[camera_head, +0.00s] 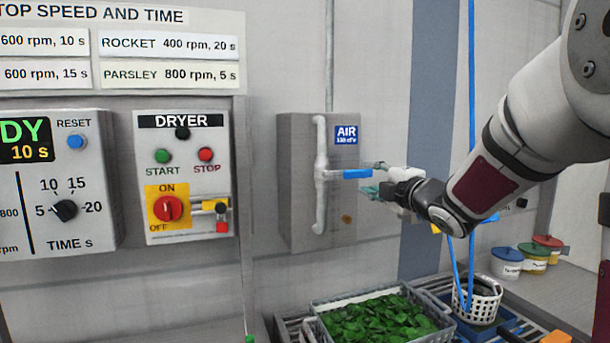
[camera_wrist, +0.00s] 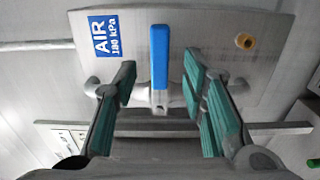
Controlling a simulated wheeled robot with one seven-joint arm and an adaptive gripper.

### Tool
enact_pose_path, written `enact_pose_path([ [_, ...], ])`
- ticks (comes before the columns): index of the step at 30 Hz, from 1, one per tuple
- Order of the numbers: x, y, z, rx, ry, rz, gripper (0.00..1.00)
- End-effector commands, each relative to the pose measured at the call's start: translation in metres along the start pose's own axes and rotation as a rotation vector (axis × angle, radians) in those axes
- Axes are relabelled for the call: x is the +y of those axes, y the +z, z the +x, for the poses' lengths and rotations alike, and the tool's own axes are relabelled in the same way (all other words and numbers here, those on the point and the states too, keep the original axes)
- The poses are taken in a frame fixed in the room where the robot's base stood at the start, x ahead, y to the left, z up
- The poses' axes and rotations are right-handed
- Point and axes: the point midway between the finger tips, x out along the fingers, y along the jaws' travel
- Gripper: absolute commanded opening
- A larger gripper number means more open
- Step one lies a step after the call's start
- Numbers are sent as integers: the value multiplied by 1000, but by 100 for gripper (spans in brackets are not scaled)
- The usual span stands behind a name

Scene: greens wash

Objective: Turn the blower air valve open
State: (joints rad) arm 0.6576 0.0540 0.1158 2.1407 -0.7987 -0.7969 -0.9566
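The air valve has a blue lever handle (camera_head: 357,173) that lies level and crosswise to its upright grey pipe (camera_head: 320,205), on a grey box under the blue AIR label (camera_head: 346,135). The handle shows in the wrist view (camera_wrist: 159,55), at right angles to the pipe there too. My gripper (camera_head: 372,179) is at the handle's right end. In the wrist view my gripper (camera_wrist: 157,85) is open, its green-padded fingers on either side of the handle with a gap on each side. I cannot tell how deep the handle sits between them.
The dryer panel (camera_head: 184,190), with a red rotary switch (camera_head: 168,208), is left of the valve box. Below stand a crate (camera_head: 440,328) of green leaves and a white basket (camera_head: 488,300). Blue cords (camera_head: 471,90) hang behind my arm. Lidded tubs (camera_head: 507,265) stand at right.

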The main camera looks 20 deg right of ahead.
Motion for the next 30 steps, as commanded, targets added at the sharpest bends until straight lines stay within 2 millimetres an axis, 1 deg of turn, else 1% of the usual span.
enact_pose_path([
  [1,-1,-1,11,4,0,3,38],
  [3,-1,0,24,2,-1,2,38],
  [6,-1,-1,40,3,-1,2,38],
  [9,0,0,51,1,0,2,38],
  [15,0,-1,62,1,0,1,38],
  [23,0,-1,63,1,0,1,38],
  [26,0,-1,63,0,0,1,18],
  [27,0,-1,63,0,0,1,9],
  [28,0,-1,63,0,0,1,2],
  [29,0,-1,63,0,0,1,0],
  [30,0,-1,63,0,0,1,0],
])
